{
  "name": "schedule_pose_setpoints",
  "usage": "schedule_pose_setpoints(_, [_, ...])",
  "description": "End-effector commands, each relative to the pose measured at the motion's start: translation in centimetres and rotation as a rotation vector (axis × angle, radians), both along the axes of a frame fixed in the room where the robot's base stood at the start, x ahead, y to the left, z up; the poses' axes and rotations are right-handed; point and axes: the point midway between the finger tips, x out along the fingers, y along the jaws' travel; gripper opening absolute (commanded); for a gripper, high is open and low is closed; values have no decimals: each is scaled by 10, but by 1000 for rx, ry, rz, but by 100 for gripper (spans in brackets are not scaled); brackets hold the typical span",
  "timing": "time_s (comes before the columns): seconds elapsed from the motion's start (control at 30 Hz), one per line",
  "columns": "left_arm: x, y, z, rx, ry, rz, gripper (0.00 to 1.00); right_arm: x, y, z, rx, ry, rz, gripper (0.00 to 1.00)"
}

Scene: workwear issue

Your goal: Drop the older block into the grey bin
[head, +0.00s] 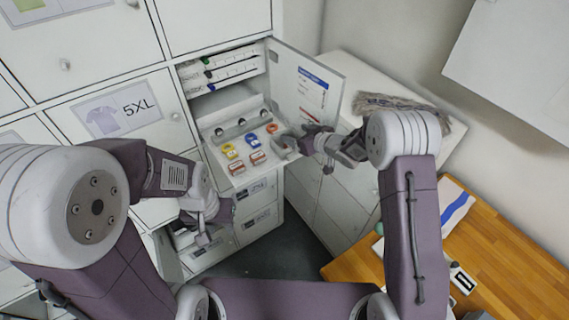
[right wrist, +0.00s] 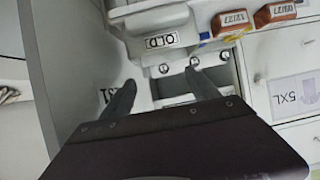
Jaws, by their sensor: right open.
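Two red-brown blocks with white labels lie side by side on the pull-out shelf (head: 222,120): a left block (head: 237,167) and a right block (head: 258,157). The right wrist view shows both at the top, one block (right wrist: 232,22) and the other block (right wrist: 276,13); their labels are too small to read surely. A pale grey bin (right wrist: 150,20) with an "OLD" label is beside them. My right gripper (head: 293,142) is open and empty at the shelf's right edge; its spread fingers (right wrist: 158,88) point toward the bin. My left gripper (head: 203,236) hangs low, its jaws unclear.
An open cabinet door (head: 308,85) stands behind my right gripper. A wooden table (head: 505,265) is at lower right.

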Motion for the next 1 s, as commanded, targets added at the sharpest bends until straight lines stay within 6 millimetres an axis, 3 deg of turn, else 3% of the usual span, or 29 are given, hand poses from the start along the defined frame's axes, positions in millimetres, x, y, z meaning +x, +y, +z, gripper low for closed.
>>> schedule_pose_setpoints(0.2, [0, 0, -16, 0, 0, 0, 36, -34, -28, 19, 0, -2, -3, 70])
schedule_pose_setpoints(0.4, [0, 0, -18, 0, 0, 0, 36, -52, -42, 31, 0, 0, 0, 70])
schedule_pose_setpoints(1.0, [0, 0, -18, 0, 0, 0, 36, -54, -43, 33, 0, 0, 1, 70])
